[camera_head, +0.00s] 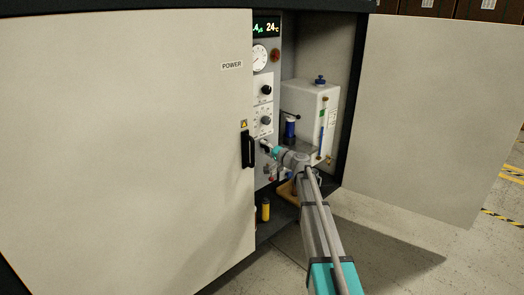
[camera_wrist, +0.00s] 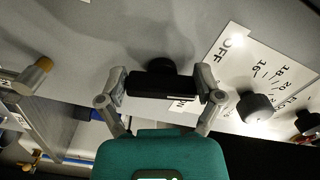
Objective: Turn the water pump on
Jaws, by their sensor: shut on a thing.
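A black rotary handle (camera_wrist: 160,80) sticks out from the grey control panel in the wrist view. A white label plate (camera_wrist: 265,65) marked OFF lies beside it, and part of its other lettering is hidden behind the handle and finger. My gripper (camera_wrist: 162,84) has one finger on each end of the handle and is shut on it. In the head view my gripper (camera_head: 266,146) is at the panel below two dark knobs; the handle cannot be made out there. I cannot tell which object is the water pump.
A large white door (camera_head: 130,140) with a black pull handle (camera_head: 248,149) stands left of the panel. Another open door (camera_head: 430,110) is at the right. A white tank (camera_head: 310,110) stands inside the cabinet. Other knobs (camera_wrist: 255,107) sit close to my right finger.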

